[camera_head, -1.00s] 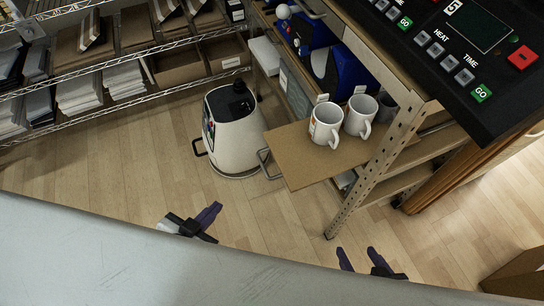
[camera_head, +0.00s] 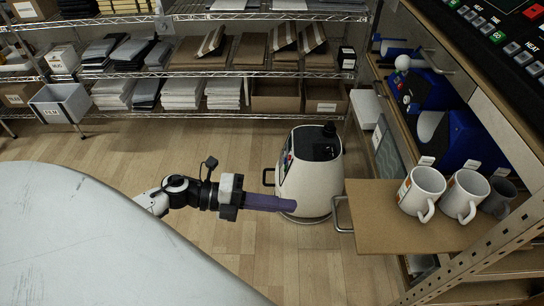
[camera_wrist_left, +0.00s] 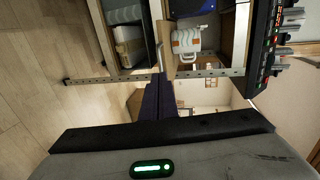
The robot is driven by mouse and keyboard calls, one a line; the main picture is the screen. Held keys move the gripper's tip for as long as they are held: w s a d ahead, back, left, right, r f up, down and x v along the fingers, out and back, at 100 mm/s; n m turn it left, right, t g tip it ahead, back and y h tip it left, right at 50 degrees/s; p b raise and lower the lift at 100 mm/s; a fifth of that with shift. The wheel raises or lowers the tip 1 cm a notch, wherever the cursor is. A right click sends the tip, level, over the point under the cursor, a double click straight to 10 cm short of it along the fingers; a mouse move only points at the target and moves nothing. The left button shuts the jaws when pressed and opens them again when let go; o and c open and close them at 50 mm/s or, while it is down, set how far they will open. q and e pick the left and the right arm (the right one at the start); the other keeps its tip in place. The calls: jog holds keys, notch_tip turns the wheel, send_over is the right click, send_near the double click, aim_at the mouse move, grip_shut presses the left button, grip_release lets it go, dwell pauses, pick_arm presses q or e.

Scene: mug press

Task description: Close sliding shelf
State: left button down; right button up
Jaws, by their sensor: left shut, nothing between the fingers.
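The sliding shelf (camera_head: 390,232) is a brown board pulled out from the rack on the right, with a metal handle (camera_head: 338,214) on its left edge. Two white mugs (camera_head: 421,190) (camera_head: 465,196) stand on it, with a darker mug (camera_head: 498,198) behind them at the right. My left gripper (camera_head: 292,204) is shut and empty. Its purple fingers point right toward the handle, with a gap between in the picture. In the left wrist view the fingers (camera_wrist_left: 158,82) point up near the shelf board (camera_wrist_left: 166,52); a mug (camera_wrist_left: 186,40) shows beyond. My right gripper is out of view.
A white rounded machine (camera_head: 311,175) with a dark top stands on the floor, behind my left fingertips in the picture. A wire rack (camera_head: 200,75) with boxes and papers lines the back. A perforated metal post (camera_head: 480,262) stands at the right.

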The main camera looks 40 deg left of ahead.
pick_arm(q)
jog(key=x, duration=0.8)
jog(key=shift+w+d, duration=0.25)
jog(key=shift+d, duration=0.05)
jog(key=shift+d+f, duration=0.1)
jog(key=shift+f, duration=0.05)
